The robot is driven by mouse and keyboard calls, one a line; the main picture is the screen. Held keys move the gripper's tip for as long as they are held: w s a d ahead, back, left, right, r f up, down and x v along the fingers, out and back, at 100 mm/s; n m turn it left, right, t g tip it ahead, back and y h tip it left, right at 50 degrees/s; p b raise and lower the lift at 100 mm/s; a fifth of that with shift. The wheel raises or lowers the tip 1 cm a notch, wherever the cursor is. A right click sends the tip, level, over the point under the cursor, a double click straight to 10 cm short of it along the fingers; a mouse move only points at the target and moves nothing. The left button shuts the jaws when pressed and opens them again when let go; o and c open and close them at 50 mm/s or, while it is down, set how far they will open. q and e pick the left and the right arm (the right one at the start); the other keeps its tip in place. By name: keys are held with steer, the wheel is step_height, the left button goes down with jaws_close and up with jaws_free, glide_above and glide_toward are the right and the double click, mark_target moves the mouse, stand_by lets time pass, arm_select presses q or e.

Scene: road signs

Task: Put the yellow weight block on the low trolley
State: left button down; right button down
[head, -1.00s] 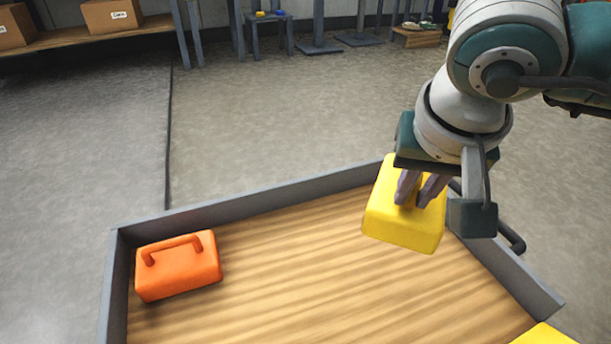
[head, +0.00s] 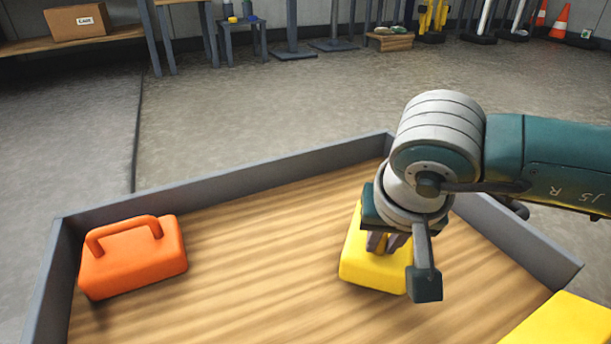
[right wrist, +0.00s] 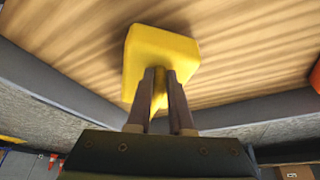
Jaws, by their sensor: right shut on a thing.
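The yellow weight block (head: 368,266) is at the right part of the low trolley (head: 250,262), inside its grey rim. My right gripper (head: 384,242) is above the block, with its fingers shut on it. In the right wrist view the block (right wrist: 160,50) is at the fingertips of the gripper (right wrist: 160,76), close over the wooden deck. I cannot tell for sure whether its underside touches the deck. The gripper and wrist hide part of the block's top in the head view. My left gripper is out of view.
An orange block with a handle (head: 132,258) sits at the trolley's left end. Another yellow thing (head: 565,322) shows at the bottom right corner. The deck between the orange and yellow blocks is clear. A low rim runs around the trolley.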

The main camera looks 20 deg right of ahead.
steer(key=shift+w+f, duration=0.1)
steer(key=shift+f, duration=0.4)
steer(key=shift+r, duration=0.1)
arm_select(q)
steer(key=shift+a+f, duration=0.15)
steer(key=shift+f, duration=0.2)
arm_select(e)
steer(key=c, duration=1)
jaws_free()
steer(key=shift+o, duration=1)
